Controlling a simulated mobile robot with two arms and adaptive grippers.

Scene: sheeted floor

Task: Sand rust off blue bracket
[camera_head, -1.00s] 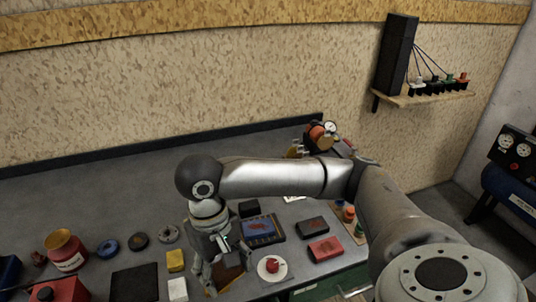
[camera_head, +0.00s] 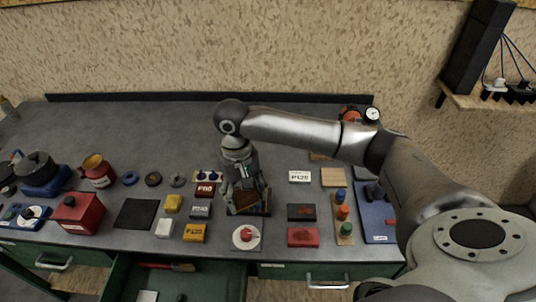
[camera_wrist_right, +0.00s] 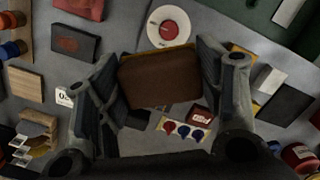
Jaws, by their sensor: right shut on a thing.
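My right gripper (camera_head: 246,196) is over the middle of the bench, pointing down. It is shut on a brown sanding block (camera_wrist_right: 160,82), which sits between both fingers in the wrist view. In the head view the block (camera_head: 244,199) is low over a dark pad (camera_head: 264,208). The blue bracket with its rust patch is mostly hidden behind the gripper and block. I cannot tell whether the block touches it. My left gripper is not in view.
A white dish with a red knob (camera_head: 246,237) stands just in front. A dark plate (camera_head: 301,212) and a red plate (camera_head: 303,236) lie to the right. Yellow, grey and white blocks lie to the left. An open green drawer (camera_head: 190,281) sticks out below.

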